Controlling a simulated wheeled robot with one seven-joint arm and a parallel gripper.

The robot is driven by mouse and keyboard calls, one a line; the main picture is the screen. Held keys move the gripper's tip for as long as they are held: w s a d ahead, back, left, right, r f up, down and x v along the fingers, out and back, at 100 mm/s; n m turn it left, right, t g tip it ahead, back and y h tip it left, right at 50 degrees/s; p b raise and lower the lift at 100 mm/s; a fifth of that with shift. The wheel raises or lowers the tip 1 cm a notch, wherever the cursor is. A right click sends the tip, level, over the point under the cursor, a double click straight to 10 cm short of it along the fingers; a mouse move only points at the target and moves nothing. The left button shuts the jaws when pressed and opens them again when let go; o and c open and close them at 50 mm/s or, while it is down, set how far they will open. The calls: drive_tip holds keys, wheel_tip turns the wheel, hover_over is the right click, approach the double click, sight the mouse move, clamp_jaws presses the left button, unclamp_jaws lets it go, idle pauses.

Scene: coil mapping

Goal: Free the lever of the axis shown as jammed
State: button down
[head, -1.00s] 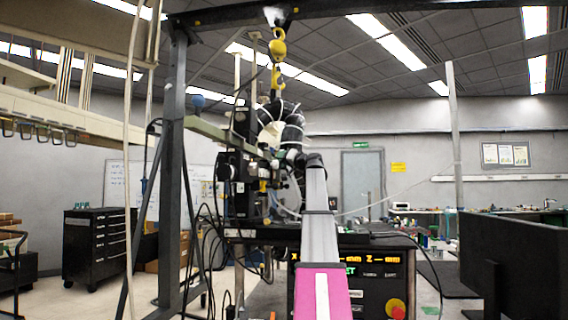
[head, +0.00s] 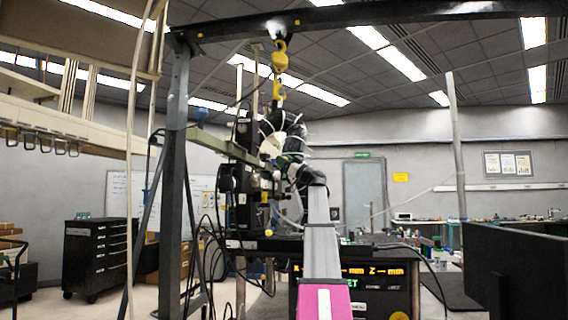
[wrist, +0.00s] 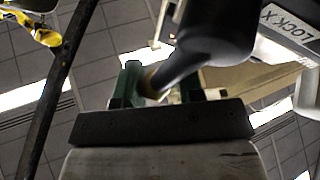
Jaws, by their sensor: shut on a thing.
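My gripper (wrist: 160,88) has green fingers and is shut on a dark grey lever (wrist: 212,38) in the wrist view. The lever runs to the upper right, and a yellowish part shows at its lower end between the fingers. Next to it is a pale label reading upside down "LOCK X" (wrist: 290,38). In the head view my gripper (head: 284,164) is small, at the black mapping stage (head: 245,195); the lever cannot be made out there. The console display (head: 380,270) shows amber "X", "Z" and "mm" and a green line, partly hidden by my arm.
A steel gantry post (head: 174,190) and loose cables stand to the left. A black monitor-like panel (head: 520,265) is at the right.

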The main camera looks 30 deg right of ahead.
drive_tip(key=shift+s+a+n+g+y, duration=0.2)
drive_tip(key=shift+n+g+y, duration=0.25)
drive_tip(key=shift+n, duration=0.35)
drive_tip(key=shift+s+a+n+g+y, duration=0.15)
drive_tip(key=shift+n+g+y, duration=0.2)
drive_tip(key=shift+n+y, duration=0.35)
drive_tip(key=c, duration=0.7)
unclamp_jaws()
drive_tip(key=shift+c, duration=0.2)
drive_tip(key=s+d+f, duration=0.1)
drive_tip(key=s+d, duration=0.9)
drive_tip(key=shift+d+f, duration=0.3)
drive_tip(key=shift+f, duration=0.1)
drive_tip(key=shift+s, duration=0.1)
